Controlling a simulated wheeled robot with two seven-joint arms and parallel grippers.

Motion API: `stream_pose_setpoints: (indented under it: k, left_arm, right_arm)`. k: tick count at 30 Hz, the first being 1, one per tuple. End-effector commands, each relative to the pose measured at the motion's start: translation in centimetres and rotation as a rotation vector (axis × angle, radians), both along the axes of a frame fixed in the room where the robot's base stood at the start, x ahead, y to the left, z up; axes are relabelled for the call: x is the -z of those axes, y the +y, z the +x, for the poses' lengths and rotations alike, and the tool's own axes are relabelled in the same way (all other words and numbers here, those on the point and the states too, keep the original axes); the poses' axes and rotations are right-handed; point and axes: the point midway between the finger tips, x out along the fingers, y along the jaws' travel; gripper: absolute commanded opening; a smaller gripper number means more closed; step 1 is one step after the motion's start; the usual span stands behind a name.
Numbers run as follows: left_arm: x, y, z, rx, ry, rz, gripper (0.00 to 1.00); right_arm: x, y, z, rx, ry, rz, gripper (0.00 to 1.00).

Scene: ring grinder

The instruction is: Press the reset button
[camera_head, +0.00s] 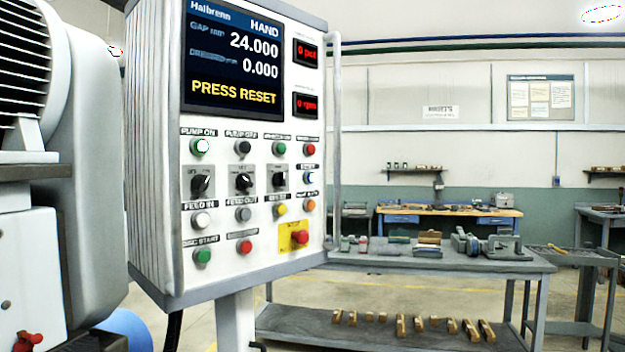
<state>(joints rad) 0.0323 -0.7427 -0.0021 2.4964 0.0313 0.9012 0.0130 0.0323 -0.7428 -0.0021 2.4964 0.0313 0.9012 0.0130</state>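A white control panel (255,165) on a post stands left of centre. Its screen (233,58) reads HAND, 24.000, 0.000 and PRESS RESET in yellow. Below are rows of buttons and three black rotary knobs. A yellow button (280,210) has a small blurred label above it. A blue button (308,179) sits above an orange button (310,205) at the right edge. I cannot read with certainty which label says reset. A red mushroom button (299,237) sits on a yellow plate at the lower right. Neither gripper shows, and nothing covers the panel's front.
A grey machine (90,150) stands close on the left. A vertical rail (334,140) runs along the panel's right edge. A grey workbench (430,260) with tools and wooden blocks stands behind at the right, with a wooden-topped bench (455,211) farther back.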

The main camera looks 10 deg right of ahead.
Motion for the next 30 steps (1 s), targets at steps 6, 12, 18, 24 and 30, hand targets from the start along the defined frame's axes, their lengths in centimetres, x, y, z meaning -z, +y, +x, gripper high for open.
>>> stream_pose_setpoints:
  k: [6,12,18,24,30]
  left_arm:
    - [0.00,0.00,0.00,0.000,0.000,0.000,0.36]
    - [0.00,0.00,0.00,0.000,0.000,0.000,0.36]
    - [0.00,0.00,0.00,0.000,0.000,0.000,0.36]
    - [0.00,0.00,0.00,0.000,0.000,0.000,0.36]
    - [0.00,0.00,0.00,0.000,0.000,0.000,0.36]
  right_arm:
    - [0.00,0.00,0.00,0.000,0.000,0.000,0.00]
    - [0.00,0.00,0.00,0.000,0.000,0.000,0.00]
    - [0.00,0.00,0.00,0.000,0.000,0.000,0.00]
    - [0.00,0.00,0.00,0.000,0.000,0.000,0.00]
    - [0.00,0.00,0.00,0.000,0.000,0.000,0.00]
